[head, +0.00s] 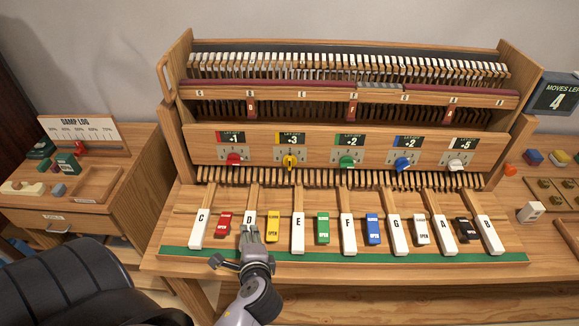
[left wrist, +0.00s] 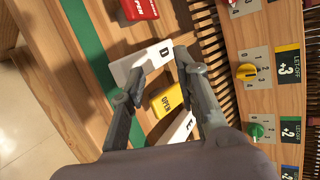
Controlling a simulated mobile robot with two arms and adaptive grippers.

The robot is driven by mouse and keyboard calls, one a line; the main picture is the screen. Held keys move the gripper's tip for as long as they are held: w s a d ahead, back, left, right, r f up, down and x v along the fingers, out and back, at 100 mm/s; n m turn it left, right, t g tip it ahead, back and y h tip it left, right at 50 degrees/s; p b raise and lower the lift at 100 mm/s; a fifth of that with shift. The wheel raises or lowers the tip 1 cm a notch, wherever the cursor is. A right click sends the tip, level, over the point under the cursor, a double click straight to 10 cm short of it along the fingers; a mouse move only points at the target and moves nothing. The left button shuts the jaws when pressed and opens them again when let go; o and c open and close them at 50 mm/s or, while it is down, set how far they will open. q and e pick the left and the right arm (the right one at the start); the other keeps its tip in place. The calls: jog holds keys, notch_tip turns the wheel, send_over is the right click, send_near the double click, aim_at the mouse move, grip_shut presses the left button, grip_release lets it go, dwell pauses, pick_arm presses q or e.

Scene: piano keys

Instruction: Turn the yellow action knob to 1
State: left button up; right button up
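The yellow knob (head: 290,161) is on the wooden front panel, below a yellow display reading +3. It also shows in the left wrist view (left wrist: 246,71), at the right, with small numbers around it. I cannot tell exactly which number it points to. My left gripper (head: 249,235) is over the D key (head: 249,215), below and left of the knob and apart from it. In the left wrist view its fingers (left wrist: 157,72) are spread, with the D key and the yellow OPEN block (left wrist: 166,100) showing between and beyond them. My right gripper is not in view.
A red knob (head: 234,159) and a green knob (head: 346,160) flank the yellow one; blue (head: 402,164) and white (head: 456,164) knobs are farther right. White lettered keys and coloured OPEN blocks line the front. A side desk (head: 130,170) stands left.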

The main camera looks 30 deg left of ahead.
pick_arm(q)
jog(key=w+r+m+t, duration=0.1)
jog(key=m, duration=0.2)
jog(key=w+d+r+m+t+y, duration=0.1)
jog(key=w+m, duration=0.1)
jog(key=m, duration=0.1)
jog(key=w+r+m+t, duration=0.1)
jog(key=w+m+t, duration=0.1)
jog(key=m, duration=0.1)
jog(key=shift+d+r+y, duration=0.2)
jog(key=shift+r+y, duration=0.1)
jog(key=shift+y, duration=0.1)
jog(key=w+d+m+t+h, duration=0.1)
jog(key=w+d+m+t, duration=0.25)
jog(key=m, duration=0.55)
send_near(290, 165)
jog(key=shift+h, duration=0.4)
jog(key=x, duration=0.8)
jog(key=shift+w+a+r, duration=0.1)
jog(key=shift+a+r, duration=0.1)
jog(key=shift+a, duration=0.1)
grip_shut()
